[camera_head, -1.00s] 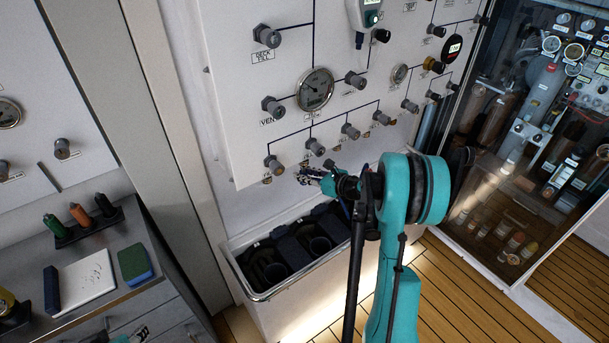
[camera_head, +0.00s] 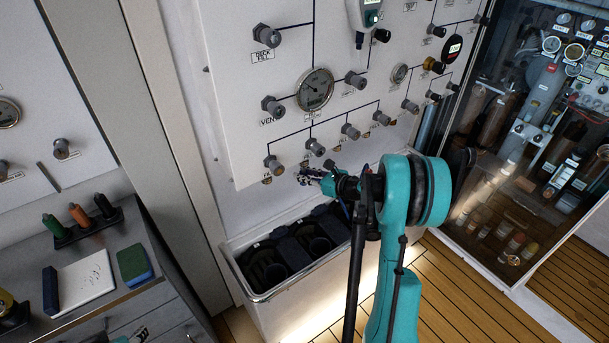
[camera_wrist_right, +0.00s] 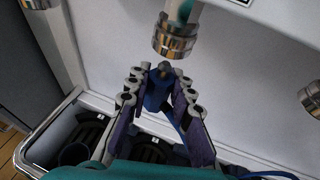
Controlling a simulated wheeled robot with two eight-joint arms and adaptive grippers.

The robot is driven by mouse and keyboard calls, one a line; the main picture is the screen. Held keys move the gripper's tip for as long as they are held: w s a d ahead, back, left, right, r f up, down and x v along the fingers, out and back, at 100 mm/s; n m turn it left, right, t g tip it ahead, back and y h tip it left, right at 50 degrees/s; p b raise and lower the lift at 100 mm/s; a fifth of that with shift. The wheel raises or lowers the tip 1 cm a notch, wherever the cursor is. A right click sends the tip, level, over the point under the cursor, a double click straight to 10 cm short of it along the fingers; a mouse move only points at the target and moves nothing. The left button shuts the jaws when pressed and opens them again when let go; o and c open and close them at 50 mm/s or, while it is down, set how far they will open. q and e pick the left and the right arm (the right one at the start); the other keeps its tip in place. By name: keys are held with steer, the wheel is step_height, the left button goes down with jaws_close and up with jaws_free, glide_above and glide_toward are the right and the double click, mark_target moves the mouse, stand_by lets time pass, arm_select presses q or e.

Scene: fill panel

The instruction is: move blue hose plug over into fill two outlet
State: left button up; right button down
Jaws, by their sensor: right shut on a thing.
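The blue hose plug (camera_wrist_right: 156,98) is between the fingers of my right gripper (camera_wrist_right: 163,85) in the right wrist view, its tip pointing up towards the panel. A blue hose (camera_wrist_right: 178,122) trails from it. A metal outlet (camera_wrist_right: 175,38) is just beyond the tip, with a small gap. In the head view my right gripper (camera_head: 310,178) is below the lower outlet row, near the outlets at its left end (camera_head: 273,166) and second from left (camera_head: 315,147). Their labels are too small to read. A small part of my left gripper (camera_head: 134,334) shows at the bottom edge.
A bin (camera_head: 255,294) with dark hose holders stands below the panel (camera_head: 235,110). A bench (camera_head: 170,298) with a notepad and coloured-handled tools is at left. A glass-fronted cabinet (camera_head: 480,228) is at right. Other outlets and a gauge (camera_head: 315,89) stick out from the panel.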

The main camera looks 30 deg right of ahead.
mark_target(304, 168)
stand_by(0.3)
steer(key=shift+r+p, duration=0.8)
steer(key=shift+r, duration=0.75)
steer(key=c, duration=1.3)
jaws_free()
steer(key=shift+o, duration=0.2)
steer(key=v, duration=1.2)
steer(key=shift+f, duration=0.15)
